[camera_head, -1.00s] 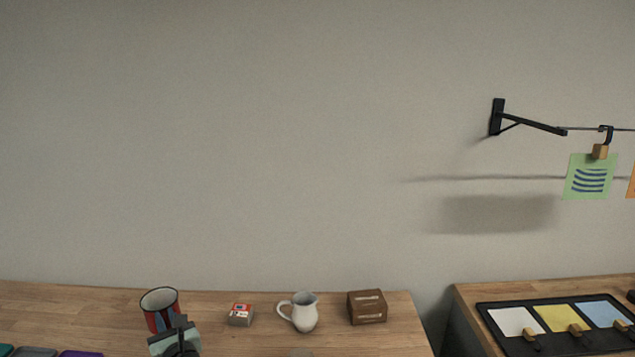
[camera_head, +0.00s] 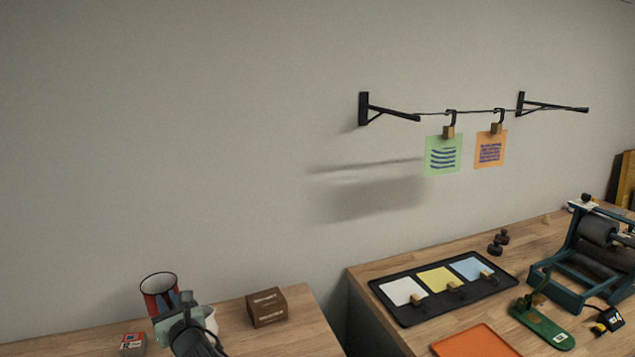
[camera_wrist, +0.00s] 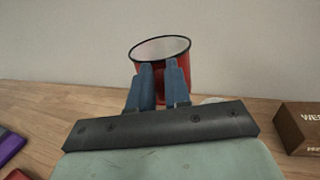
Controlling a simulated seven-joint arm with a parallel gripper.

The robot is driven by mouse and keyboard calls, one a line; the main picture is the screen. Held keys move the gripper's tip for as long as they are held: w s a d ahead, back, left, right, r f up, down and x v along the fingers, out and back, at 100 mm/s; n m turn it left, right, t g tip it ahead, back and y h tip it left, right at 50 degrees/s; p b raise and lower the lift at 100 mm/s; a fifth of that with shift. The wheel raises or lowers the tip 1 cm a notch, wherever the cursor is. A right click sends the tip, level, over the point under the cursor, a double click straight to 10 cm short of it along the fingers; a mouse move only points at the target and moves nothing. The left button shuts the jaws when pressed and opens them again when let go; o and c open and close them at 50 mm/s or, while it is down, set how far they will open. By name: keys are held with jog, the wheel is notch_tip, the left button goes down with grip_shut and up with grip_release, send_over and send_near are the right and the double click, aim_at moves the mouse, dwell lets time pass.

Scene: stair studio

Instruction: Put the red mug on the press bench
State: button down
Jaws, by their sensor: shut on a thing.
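The red mug (camera_head: 152,301) has a dark rim and a pale inside, and it stands upright in the grip of my gripper (camera_head: 168,303) at the lower left of the head view. In the wrist view my gripper (camera_wrist: 159,85) has its two blue fingers against the near side of the mug (camera_wrist: 197,70). The mug's lower part is hidden behind the fingers. The press bench (camera_head: 366,272) is the wooden table at the right, with a press (camera_head: 590,240) on it. The mug is over the left table, apart from that bench.
A gap separates the left table (camera_head: 300,326) from the press bench. On the left table are a brown box (camera_head: 267,307), a small red and grey box (camera_head: 132,344) and a white jug (camera_head: 211,321), mostly hidden. The bench holds a black tray (camera_head: 428,318), orange sheet (camera_head: 475,341) and green tool (camera_head: 541,326).

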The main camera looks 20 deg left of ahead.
jog(key=w+d+r+m+t+h, duration=0.1)
jog(key=w+d+m+t+h, duration=0.25)
jog(key=w+d, duration=1.15)
jog(key=w+d+r+m+t+h, duration=0.2)
jog(key=w+d+m+t+h, duration=0.15)
jog(key=w+d, duration=1.25)
jog(key=w+d+m+t+h, duration=0.1)
jog(key=w+d+m+h, duration=0.2)
jog(key=d, duration=1.8)
jog(key=w+d+r+m+t+h, duration=0.1)
jog(key=w+d+h, duration=0.5)
jog(key=d, duration=1.5)
jog(key=w+m+t, duration=0.1)
jog(key=w, duration=0.1)
jog(key=shift+w+m+h, duration=0.3)
jog(key=shift+w+m, duration=0.05)
jog(key=shift+m, duration=0.05)
jog(key=shift+r, duration=0.1)
